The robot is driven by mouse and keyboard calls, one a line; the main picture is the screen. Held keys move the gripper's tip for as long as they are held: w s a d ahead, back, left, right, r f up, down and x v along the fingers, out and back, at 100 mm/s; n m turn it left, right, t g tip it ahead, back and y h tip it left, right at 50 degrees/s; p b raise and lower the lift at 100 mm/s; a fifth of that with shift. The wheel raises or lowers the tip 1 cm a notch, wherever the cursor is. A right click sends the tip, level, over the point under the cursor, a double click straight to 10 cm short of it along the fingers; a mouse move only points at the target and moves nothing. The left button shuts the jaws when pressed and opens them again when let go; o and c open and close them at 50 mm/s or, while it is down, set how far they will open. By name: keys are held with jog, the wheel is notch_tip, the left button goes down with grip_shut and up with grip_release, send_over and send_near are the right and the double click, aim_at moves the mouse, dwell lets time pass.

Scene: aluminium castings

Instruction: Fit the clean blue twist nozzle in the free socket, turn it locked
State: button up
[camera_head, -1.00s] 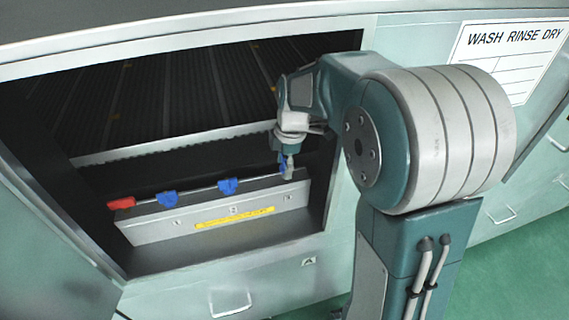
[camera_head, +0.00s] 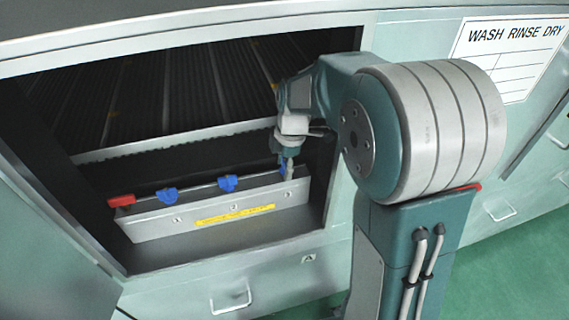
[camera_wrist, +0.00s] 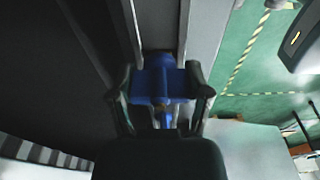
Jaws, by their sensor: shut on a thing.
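My gripper (camera_head: 289,163) is at the right end of a grey metal bar inside the open cabinet. In the wrist view its two fingers close on both sides of a blue twist nozzle (camera_wrist: 160,82), which lies against the bar. In the head view that nozzle is mostly hidden by the fingers. Two more blue nozzles (camera_head: 167,195) and (camera_head: 228,183) sit along the bar's top edge. A red piece (camera_head: 121,200) is at its left end. Whether the held nozzle is fully seated, and the socket under it, cannot be seen.
The bar (camera_head: 150,228) has a yellow label (camera_head: 235,215) and stands on the cabinet floor. Dark ribbed panels (camera_head: 150,95) lie behind it. The cabinet's right wall (camera_head: 338,190) is close beside my gripper. A drawer handle (camera_head: 231,303) is below the opening.

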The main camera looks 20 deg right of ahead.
aim_at(284, 160)
jog(key=shift+f, duration=0.6)
jog(key=o, duration=1.1)
jog(key=shift+r, duration=0.15)
notch_tip(284, 160, up, 10)
jog(key=shift+f, duration=0.2)
